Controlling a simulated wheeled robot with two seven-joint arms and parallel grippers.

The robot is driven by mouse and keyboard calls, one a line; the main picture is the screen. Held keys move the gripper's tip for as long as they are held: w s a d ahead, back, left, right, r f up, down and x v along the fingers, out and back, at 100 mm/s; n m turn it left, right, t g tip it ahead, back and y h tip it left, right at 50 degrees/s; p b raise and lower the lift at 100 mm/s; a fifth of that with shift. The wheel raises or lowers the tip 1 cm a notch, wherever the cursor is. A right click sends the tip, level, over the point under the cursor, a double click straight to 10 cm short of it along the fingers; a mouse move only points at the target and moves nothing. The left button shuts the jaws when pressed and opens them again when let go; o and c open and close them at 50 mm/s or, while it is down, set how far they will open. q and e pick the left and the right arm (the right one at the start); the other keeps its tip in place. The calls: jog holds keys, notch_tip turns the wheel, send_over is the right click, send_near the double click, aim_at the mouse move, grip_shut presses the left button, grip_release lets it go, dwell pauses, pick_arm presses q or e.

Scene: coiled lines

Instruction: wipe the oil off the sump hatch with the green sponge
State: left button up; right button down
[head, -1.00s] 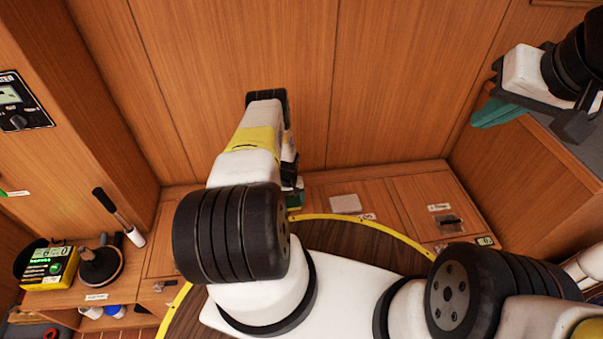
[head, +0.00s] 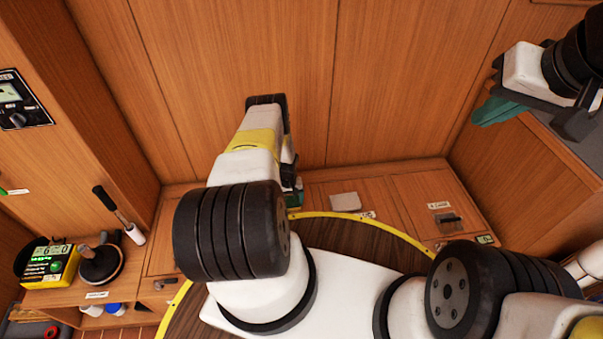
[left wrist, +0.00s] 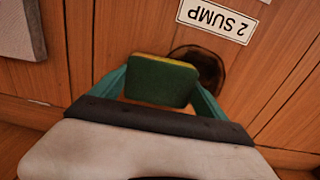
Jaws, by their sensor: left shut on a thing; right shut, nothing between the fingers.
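My left gripper (left wrist: 160,88) is shut on the green sponge (left wrist: 160,82), which has a yellowish layer along its far edge. The sponge is at the hatch marked "2 SUMP" (left wrist: 240,58); I cannot tell whether it touches the wood. A dark brown round patch, which looks like the oil (left wrist: 205,62), shows beside and partly behind the sponge. In the head view my left arm hides most of this hatch, with only a bit of green (head: 294,200) visible below the wrist. My right gripper (head: 492,112) is shut and empty at the upper right, far from the hatch.
A pale square pad (head: 345,202) lies right of the left gripper. Another hatch with a dark pull (head: 447,219) is further right. A yellow meter (head: 47,266), a plunger-like tool (head: 101,263) and a black-handled tool (head: 118,214) are at left. Wooden walls close in the back.

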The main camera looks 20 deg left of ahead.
pick_arm(q)
jog(key=shift+s+a+r, duration=0.1)
jog(key=shift+s+a, duration=0.3)
jog(key=shift+a, duration=0.4)
jog(key=shift+s+a, duration=0.4)
jog(key=shift+a, duration=0.4)
jog(key=shift+s+a, duration=0.55)
jog(key=shift+a, duration=0.6)
jog(key=shift+s+a, duration=0.6)
jog(key=shift+a, duration=0.5)
jog(key=shift+s+a, duration=0.55)
jog(key=shift+a, duration=0.6)
jog(key=shift+f, duration=0.2)
jog(key=shift+d, duration=0.1)
